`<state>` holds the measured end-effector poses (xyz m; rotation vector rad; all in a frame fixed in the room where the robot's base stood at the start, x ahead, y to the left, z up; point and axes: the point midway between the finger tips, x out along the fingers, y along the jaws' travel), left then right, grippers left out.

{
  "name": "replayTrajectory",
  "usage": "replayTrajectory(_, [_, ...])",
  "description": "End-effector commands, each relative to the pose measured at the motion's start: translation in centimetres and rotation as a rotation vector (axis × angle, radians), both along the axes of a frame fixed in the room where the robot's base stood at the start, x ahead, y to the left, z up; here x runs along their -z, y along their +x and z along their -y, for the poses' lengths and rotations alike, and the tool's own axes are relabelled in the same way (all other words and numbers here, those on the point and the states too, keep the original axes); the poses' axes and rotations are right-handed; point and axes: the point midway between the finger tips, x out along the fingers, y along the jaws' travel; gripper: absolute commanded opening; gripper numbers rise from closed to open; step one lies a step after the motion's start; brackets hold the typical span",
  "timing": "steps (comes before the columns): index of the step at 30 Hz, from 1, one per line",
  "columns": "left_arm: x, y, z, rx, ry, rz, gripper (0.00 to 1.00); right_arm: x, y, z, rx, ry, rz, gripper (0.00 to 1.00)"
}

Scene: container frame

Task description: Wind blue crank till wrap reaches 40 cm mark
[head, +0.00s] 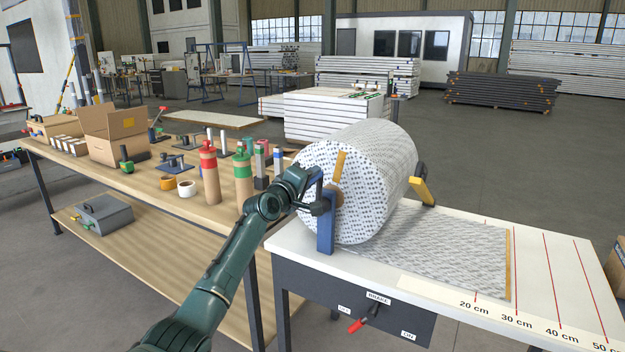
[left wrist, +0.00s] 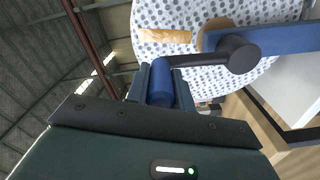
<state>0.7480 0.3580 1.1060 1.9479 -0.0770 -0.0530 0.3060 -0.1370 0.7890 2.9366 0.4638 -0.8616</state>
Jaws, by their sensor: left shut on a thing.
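My left gripper (head: 304,178) is shut on the blue crank handle (left wrist: 160,86), which sits between both fingers in the left wrist view. A dark crank arm (left wrist: 205,60) joins the handle to a hub beside the blue bracket (head: 326,235). The large dotted wrap roll (head: 385,165) stands behind the bracket. A flat sheet of wrap (head: 440,255) lies on the white table to the right of the roll. Its yellowish end bar (head: 508,265) lies just left of the red 30 cm line. The 40 cm line (head: 550,270) is on bare table further right. My right gripper is not in view.
A brake box (head: 376,297) with a red-tipped lever (head: 357,325) is on the table front. A yellow-and-black part (head: 421,185) stands at the roll's far side. The wooden bench (head: 160,195) at left holds bottles, a carton and tools. The table right of the bar is clear.

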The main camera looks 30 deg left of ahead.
Motion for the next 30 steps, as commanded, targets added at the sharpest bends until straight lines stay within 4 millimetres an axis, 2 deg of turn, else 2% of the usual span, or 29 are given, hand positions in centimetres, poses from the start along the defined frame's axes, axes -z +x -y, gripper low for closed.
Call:
replayTrajectory(8, [-0.3,0.0,-0.3,-0.005,0.004,0.006,0.00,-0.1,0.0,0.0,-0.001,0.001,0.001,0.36])
replayTrajectory(9, [-0.3,0.0,-0.3,-0.005,0.004,0.006,0.24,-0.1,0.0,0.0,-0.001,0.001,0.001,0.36])
replayTrajectory(17, [-0.1,0.0,-0.1,-0.003,0.003,0.003,0.45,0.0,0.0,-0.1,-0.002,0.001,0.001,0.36])
replayTrajectory(25, [0.0,-0.1,-0.1,-0.001,0.003,0.001,0.45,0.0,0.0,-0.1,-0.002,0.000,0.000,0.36])
replayTrajectory(30, [0.0,-1.4,-0.1,0.000,0.002,0.001,0.45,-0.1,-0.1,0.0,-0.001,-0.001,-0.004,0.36])
